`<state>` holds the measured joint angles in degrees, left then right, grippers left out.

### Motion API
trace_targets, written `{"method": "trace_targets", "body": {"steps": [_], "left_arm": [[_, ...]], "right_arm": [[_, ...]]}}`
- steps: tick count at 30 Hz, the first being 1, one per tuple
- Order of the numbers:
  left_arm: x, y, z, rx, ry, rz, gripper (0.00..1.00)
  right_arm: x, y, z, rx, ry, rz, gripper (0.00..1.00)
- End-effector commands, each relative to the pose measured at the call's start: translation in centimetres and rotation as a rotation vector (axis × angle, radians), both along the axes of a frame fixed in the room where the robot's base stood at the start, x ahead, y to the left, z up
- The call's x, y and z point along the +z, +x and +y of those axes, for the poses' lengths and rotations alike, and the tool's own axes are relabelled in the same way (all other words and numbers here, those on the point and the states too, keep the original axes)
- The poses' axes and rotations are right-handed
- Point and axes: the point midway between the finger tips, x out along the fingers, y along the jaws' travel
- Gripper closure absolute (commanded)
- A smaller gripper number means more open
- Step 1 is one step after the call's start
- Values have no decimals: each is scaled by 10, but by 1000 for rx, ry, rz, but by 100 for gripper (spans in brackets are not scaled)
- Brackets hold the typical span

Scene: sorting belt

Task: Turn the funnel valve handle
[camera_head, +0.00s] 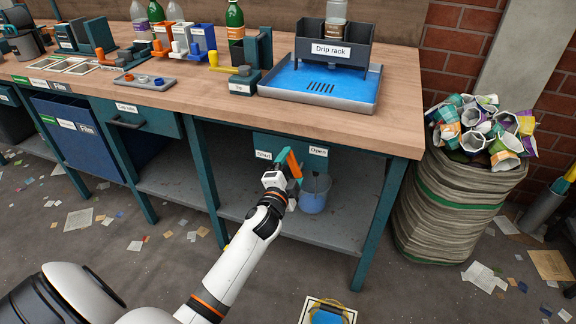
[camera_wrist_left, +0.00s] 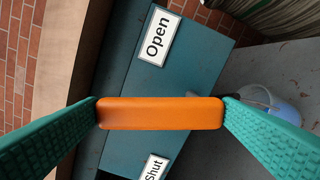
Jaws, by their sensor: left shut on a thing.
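The orange valve handle (camera_head: 294,163) sits on the front of a teal box (camera_head: 270,143) under the bench top, between a "Shut" label (camera_head: 264,155) on its left and an "Open" label (camera_head: 318,152) on its right. My left gripper (camera_head: 287,163) is shut on the handle. In the left wrist view the handle (camera_wrist_left: 160,113) lies crosswise between both teal fingers, with the "Open" label (camera_wrist_left: 158,35) above it and the "Shut" label (camera_wrist_left: 155,167) below. The funnel is not clearly visible. My right gripper is out of view.
A blue bucket (camera_head: 313,196) stands below the valve on the lower shelf (camera_head: 245,213), right of my gripper. Bench legs (camera_head: 380,222) flank the space. A drip rack (camera_head: 335,50) stands on top. A full sack (camera_head: 450,205) is at the right.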

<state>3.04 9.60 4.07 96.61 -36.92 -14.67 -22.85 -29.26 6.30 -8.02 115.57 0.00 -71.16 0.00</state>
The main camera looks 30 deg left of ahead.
Motion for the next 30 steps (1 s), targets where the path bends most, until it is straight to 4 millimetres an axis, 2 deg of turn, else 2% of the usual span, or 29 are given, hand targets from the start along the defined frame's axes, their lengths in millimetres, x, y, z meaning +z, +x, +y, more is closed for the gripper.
{"method": "trace_targets", "body": {"steps": [6,12,30], "left_arm": [[1,1,-6,-1,173,43,55],[1,2,-11,-2,287,71,55],[1,3,-14,-1,388,94,55]], "right_arm": [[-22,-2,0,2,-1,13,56],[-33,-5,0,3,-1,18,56],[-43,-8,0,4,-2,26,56]]}}
